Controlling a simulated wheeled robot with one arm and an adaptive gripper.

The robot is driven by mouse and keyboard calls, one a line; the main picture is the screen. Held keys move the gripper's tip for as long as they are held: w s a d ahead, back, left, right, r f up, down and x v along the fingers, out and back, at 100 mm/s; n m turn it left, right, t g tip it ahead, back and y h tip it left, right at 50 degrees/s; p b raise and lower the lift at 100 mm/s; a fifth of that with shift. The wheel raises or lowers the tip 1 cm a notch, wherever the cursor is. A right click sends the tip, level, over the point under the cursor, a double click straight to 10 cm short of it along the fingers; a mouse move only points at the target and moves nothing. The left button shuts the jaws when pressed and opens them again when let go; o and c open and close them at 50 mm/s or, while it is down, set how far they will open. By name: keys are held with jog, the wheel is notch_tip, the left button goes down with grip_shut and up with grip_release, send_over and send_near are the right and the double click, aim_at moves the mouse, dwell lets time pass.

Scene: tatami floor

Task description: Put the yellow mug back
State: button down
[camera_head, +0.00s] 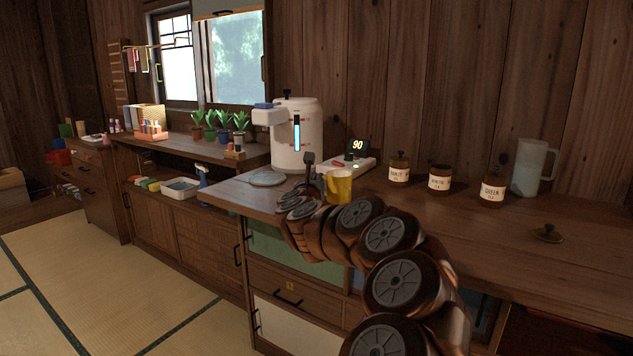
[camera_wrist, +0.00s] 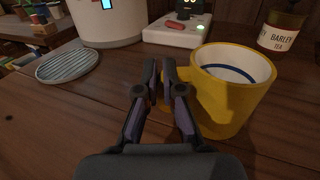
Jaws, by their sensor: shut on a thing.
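The yellow mug (camera_head: 340,188) is upright at the front of the wooden counter, left of the jars. In the wrist view the mug (camera_wrist: 228,100) is just right of my fingers, with a pale inside and a dark blue curved line in it. My gripper (camera_head: 316,178) is at the mug's left side. In the wrist view my gripper's fingertips (camera_wrist: 160,72) are close together at the mug's handle side, shut on the handle, which they mostly hide. I cannot tell whether the mug's base touches the counter.
A white water dispenser (camera_head: 303,138) with a round grey drip tray (camera_head: 267,179) stands to the left. Labelled jars (camera_head: 439,178), a clear pitcher (camera_head: 532,167) and a loose lid (camera_head: 546,233) are to the right.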

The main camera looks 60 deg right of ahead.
jog(key=c, duration=1.3)
grip_release()
jog(key=shift+r+p, duration=0.2)
jog(key=shift+p, duration=0.15)
jog(key=shift+p+v, duration=0.35)
jog(key=shift+v, duration=5.65)
